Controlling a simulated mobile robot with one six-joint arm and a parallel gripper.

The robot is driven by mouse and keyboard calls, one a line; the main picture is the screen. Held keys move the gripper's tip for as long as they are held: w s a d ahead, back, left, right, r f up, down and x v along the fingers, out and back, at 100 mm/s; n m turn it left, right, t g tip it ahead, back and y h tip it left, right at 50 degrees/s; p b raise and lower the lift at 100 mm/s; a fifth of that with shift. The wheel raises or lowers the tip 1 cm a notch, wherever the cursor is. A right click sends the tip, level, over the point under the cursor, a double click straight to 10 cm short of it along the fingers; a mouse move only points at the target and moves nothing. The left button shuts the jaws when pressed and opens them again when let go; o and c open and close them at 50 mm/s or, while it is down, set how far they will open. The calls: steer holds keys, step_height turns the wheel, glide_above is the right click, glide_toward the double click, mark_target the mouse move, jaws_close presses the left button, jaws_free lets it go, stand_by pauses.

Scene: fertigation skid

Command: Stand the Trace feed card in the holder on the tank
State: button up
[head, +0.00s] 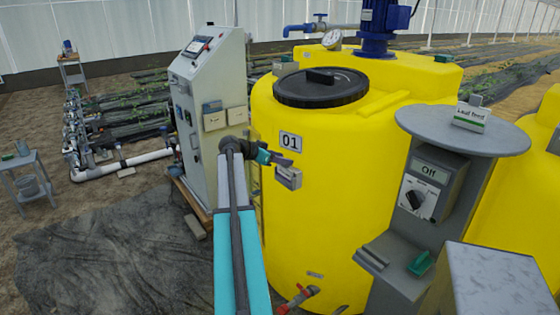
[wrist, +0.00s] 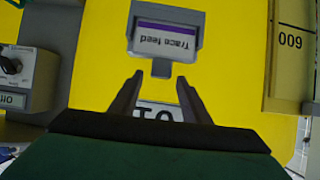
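The Trace feed card (wrist: 167,42) is white with a purple band and appears upside down in the wrist view. It sits in the grey holder (wrist: 142,12) on the front of the yellow tank (head: 340,220), and its grey tab points toward my gripper. In the head view the holder (head: 288,180) is below the 01 label (head: 290,142); the card's print is too small to read there. My gripper (wrist: 160,79) is open, with nothing between its fingers, just short of the tab. In the head view my gripper (head: 281,159) is just above the holder.
A grey control cabinet (head: 208,75) stands left of the tank. At right, a grey stand has an Off switch box (head: 425,195), a Leaf feed card (head: 472,115) on top and a green item (head: 420,263) on its shelf. A red-handled valve (head: 298,297) is low on the tank.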

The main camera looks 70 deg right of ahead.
steer(key=shift+r, duration=0.2)
steer(key=v, duration=1.2)
steer(key=shift+r+b, duration=0.35)
steer(key=shift+b, duration=0.1)
stand_by(0.4)
